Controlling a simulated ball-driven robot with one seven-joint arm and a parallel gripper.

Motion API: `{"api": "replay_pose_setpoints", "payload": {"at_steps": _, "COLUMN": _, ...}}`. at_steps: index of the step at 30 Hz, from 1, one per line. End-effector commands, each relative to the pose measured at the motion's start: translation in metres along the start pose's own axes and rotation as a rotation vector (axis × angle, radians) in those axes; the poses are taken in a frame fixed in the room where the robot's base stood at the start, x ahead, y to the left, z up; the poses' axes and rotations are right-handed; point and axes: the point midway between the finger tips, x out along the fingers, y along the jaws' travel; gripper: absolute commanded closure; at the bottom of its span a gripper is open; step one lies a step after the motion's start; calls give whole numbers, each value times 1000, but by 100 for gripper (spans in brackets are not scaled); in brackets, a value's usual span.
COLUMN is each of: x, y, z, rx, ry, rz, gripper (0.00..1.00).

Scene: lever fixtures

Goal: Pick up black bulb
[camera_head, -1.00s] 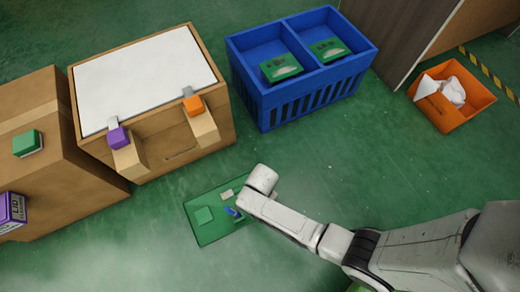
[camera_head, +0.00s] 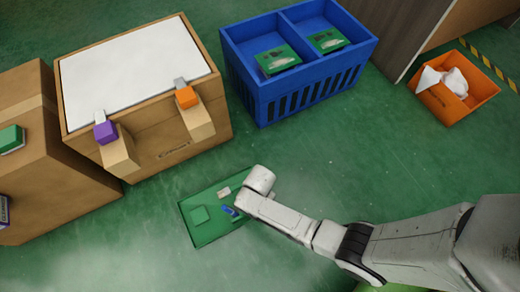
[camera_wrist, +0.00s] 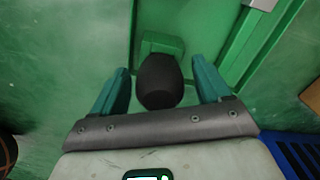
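In the wrist view the black bulb (camera_wrist: 160,84) is a dark rounded shape in the middle, in front of a small green block (camera_wrist: 161,44). My gripper (camera_wrist: 161,66) is open, with one teal finger on each side of the bulb and a gap showing on both sides. I cannot tell how far below the fingertips the bulb lies. In the head view my wrist hangs over the right edge of a green board (camera_head: 206,232), and it hides the bulb and the fingers.
A wooden box (camera_head: 170,160) with purple (camera_head: 105,132) and orange (camera_head: 187,97) levers stands at the upper left. A blue crate (camera_head: 262,105) with green packages stands behind the board. An orange bin (camera_head: 440,112) is at the right. Green floor around the board is clear.

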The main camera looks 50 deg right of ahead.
Motion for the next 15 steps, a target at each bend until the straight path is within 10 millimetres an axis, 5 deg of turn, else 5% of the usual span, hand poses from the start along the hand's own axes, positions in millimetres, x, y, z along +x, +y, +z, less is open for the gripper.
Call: {"api": "replay_pose_setpoints", "payload": {"at_steps": 15, "x": 0, "y": 0, "z": 0, "rx": 0, "ry": 0, "rz": 0, "gripper": 73}}
